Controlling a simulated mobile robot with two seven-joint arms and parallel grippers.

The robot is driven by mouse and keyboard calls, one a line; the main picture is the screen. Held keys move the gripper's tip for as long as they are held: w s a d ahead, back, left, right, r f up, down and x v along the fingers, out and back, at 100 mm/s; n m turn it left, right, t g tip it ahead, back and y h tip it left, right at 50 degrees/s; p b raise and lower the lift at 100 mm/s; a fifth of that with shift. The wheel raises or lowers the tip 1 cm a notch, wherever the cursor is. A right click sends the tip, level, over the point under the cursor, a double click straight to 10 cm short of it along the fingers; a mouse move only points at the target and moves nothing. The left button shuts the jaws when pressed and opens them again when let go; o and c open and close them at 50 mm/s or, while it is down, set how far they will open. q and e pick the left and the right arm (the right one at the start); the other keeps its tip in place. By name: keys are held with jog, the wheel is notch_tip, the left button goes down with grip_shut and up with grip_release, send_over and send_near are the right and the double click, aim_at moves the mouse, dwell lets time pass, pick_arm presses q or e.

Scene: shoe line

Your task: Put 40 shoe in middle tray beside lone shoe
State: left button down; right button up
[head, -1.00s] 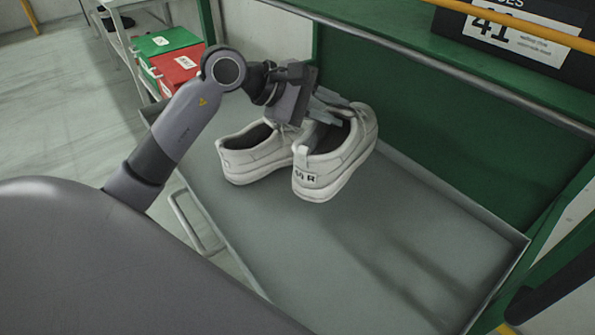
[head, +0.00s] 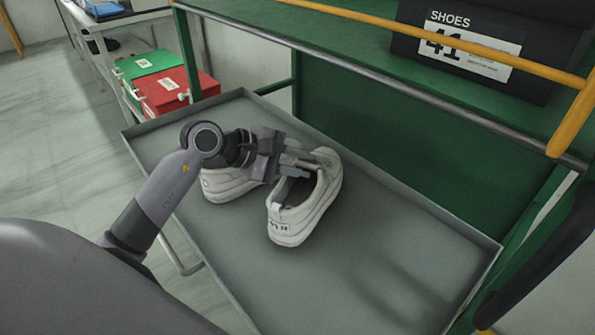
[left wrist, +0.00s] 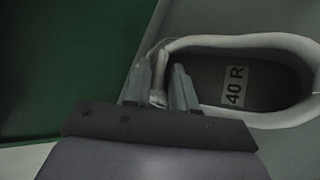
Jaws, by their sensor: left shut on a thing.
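The white 40 shoe (head: 316,207) is in my left gripper (head: 300,168), over the middle of the grey tray (head: 385,250). In the left wrist view its insole label reads 40 R (left wrist: 236,86), and my fingers (left wrist: 163,88) pinch the shoe's upper edge between them. The heel points toward the front of the tray. The lone white shoe (head: 222,186) stands on the tray just to the left, partly hidden by my gripper. The two shoes are close and roughly side by side. I cannot tell whether the held sole touches the tray. My right gripper is out of view.
A green shelf above the tray (head: 350,65) carries a black box marked SHOES 41 (head: 470,45). A metal rail and a yellow bar (head: 460,42) run along it. Green (head: 150,63) and red (head: 172,92) boxes stand behind left. The tray's right part is bare.

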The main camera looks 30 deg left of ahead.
pick_arm(q)
jog(key=shift+f, duration=1.05)
jog(key=shift+f, duration=0.15)
jog(key=c, duration=0.9)
grip_release()
jog(key=b+v, duration=0.1)
jog(key=v, duration=1.1)
